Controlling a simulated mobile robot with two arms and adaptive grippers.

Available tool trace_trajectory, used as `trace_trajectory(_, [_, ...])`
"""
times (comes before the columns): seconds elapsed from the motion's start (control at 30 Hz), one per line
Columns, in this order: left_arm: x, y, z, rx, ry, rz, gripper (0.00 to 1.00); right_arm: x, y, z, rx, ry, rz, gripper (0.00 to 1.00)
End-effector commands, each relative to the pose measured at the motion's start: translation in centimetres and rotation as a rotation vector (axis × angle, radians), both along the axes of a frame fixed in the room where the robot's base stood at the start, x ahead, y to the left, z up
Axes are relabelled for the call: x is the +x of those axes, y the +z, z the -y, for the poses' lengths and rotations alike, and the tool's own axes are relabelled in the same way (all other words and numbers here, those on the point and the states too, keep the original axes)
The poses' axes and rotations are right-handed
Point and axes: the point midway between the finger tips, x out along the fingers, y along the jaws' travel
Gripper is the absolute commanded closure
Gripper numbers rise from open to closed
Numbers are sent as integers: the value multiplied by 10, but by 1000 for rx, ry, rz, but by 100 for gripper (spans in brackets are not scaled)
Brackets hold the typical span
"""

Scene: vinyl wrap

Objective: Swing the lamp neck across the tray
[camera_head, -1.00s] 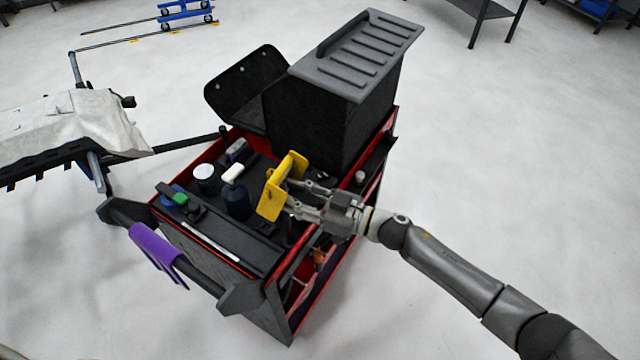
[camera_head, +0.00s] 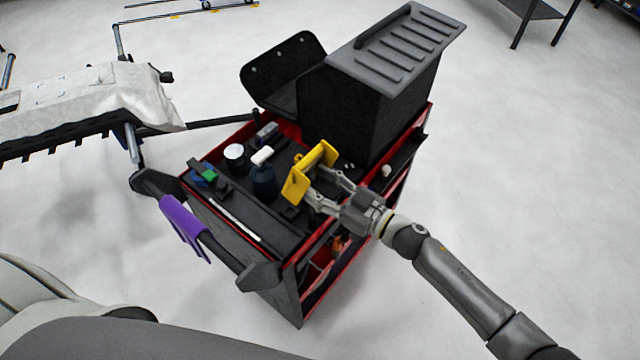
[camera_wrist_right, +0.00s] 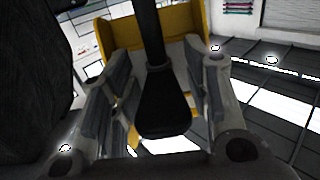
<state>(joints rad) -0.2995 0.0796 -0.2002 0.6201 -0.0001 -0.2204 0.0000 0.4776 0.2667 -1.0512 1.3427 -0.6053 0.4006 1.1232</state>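The lamp shows as a yellow head (camera_head: 297,186) above the near right part of the cart's cluttered top tray (camera_head: 285,243). In the right wrist view, a dark neck (camera_wrist_right: 150,35) crosses the yellow head (camera_wrist_right: 188,52) and widens to a black end between my fingers. My right gripper (camera_head: 327,190) reaches in from the right, close to the yellow head. Its fingers are spread on either side of the dark piece in the wrist view (camera_wrist_right: 158,85). I cannot tell whether they touch it. My left gripper is not in view.
A tall black box (camera_head: 375,100) stands on the cart's back right. A white cup (camera_head: 234,152), a dark bottle (camera_head: 263,182) and a green item (camera_head: 210,176) stand on the tray. A purple piece (camera_head: 184,222) hangs on the front handle. A covered panel (camera_head: 90,95) is at left.

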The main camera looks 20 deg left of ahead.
Motion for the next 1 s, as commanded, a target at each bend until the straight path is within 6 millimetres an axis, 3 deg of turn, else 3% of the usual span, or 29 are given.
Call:
trace_trajectory(0.3, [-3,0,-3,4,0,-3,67,0,0,1,1,0,0,51])
trace_trajectory(0.47, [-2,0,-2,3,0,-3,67,-4,-1,14,-1,-1,0,51])
trace_trajectory(0.8, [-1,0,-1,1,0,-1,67,-26,-1,78,-3,-2,-3,51])
trace_trajectory(1.0, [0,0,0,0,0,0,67,-36,-1,105,-1,-1,-1,51])
